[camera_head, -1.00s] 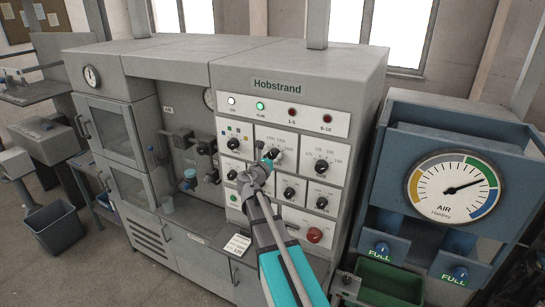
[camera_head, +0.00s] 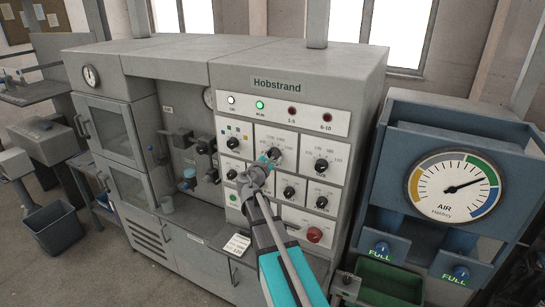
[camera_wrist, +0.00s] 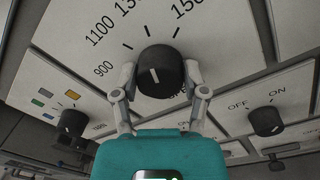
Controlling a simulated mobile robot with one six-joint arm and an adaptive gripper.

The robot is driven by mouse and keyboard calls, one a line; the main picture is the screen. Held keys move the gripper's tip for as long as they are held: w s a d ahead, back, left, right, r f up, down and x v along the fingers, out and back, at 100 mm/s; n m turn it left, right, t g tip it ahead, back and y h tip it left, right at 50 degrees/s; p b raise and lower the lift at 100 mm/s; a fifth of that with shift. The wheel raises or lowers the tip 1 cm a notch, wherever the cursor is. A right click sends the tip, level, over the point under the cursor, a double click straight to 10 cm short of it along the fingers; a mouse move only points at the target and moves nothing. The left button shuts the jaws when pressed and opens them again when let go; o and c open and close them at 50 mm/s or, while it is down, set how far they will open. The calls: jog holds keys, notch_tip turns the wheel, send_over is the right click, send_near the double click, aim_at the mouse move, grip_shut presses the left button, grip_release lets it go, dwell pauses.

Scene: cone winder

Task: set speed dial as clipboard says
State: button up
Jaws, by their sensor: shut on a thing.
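The speed dial (camera_wrist: 158,72) is a round black knob with a white pointer line, on a white panel of the Hobstrand machine. In the wrist view the scale around it shows 900, 1100 and higher numbers, partly cut off. The pointer line leans slightly left of straight up in that view. My gripper (camera_wrist: 160,88) is shut on the dial, one finger on each side. In the head view my gripper (camera_head: 268,164) partly covers the dial (camera_head: 276,153). A small white sheet, perhaps the clipboard (camera_head: 237,244), rests low on the machine's front; its writing is too small to read.
Other black knobs (camera_head: 321,165) surround the dial, with a red button (camera_head: 314,235) and a green button (camera_head: 233,197) lower down. A blue stand with an AIR gauge (camera_head: 454,188) is to the right. A green bin (camera_head: 388,281) stands below it.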

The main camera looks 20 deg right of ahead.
jog(key=m, duration=0.3)
jog(key=shift+m, duration=0.4)
jog(key=shift+f+m+h, duration=0.1)
jog(key=shift+m+h, duration=0.2)
jog(key=shift+m, duration=1.7)
jog(key=o, duration=1.1)
jog(key=shift+o, duration=0.2)
jog(key=shift+n, duration=0.3)
